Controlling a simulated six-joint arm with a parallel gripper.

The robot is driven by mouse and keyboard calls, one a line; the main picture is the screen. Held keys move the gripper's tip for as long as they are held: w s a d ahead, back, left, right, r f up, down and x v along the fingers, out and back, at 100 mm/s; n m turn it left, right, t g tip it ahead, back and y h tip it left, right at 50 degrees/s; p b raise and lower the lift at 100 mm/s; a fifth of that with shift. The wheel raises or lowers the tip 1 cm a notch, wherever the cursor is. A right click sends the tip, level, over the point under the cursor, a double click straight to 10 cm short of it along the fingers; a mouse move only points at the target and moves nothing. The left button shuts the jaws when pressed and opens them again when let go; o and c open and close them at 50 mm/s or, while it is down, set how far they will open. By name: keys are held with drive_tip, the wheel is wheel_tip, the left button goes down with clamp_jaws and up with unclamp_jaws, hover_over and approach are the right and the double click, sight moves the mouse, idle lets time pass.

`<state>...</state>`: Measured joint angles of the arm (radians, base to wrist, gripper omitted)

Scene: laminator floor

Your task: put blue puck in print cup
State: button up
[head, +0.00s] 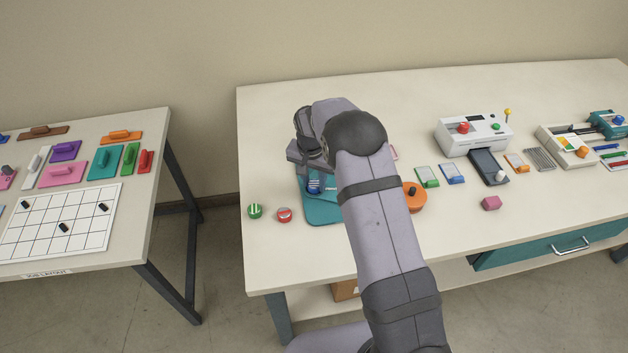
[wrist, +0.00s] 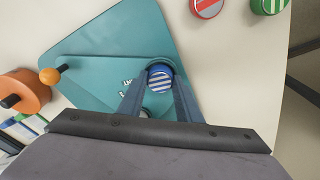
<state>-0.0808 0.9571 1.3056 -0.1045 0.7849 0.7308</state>
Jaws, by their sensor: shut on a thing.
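The blue puck (wrist: 160,77), with white stripes on top, is between the two fingers of my gripper (wrist: 158,86), which is shut on it. In the head view the blue puck (head: 314,187) shows just below the gripper, over the teal base plate (head: 322,214). The same teal plate (wrist: 120,45) lies beneath the puck in the wrist view. A small pale round part shows between the fingers, mostly hidden. I cannot clearly make out the print cup, nor whether the puck touches anything below it.
A green striped puck (head: 255,211) and a red one (head: 284,215) lie left of the plate. An orange round piece (head: 416,198) stands right of it. A white machine (head: 470,136) and small coloured items stand farther right. The front of the table is clear.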

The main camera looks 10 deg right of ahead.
sight(312, 189)
drive_tip(key=shift+s+f+b, duration=0.3)
drive_tip(key=shift+s+f, duration=0.05)
drive_tip(key=shift+f, duration=0.25)
drive_tip(key=o, duration=1)
drive_tip(key=shift+f, duration=0.1)
drive_tip(key=shift+d, duration=0.1)
drive_tip(key=shift+w+r+p, duration=0.1)
drive_tip(key=shift+r+p, duration=0.3)
drive_tip(key=shift+r, duration=0.35)
drive_tip(key=r+b, duration=0.1)
drive_tip(key=r, duration=0.3)
drive_tip(key=r+b, duration=0.1)
drive_tip(key=r, duration=0.3)
drive_tip(key=s+a+r+b, duration=0.1)
drive_tip(key=r, duration=0.3)
drive_tip(key=s+d+f+n, duration=0.1)
drive_tip(key=s+n, duration=0.1)
drive_tip(key=s, duration=0.8)
drive_tip(key=s+d+f+n, duration=0.1)
drive_tip(key=s+n, duration=0.1)
drive_tip(key=s, duration=0.8)
drive_tip(key=s+d+f+n+g, duration=0.1)
drive_tip(key=s+n, duration=0.1)
drive_tip(key=s, duration=0.9)
drive_tip(key=shift+d+f+n+y, duration=0.15)
drive_tip(key=shift+f+n+y, duration=0.15)
drive_tip(key=shift+y, duration=0.1)
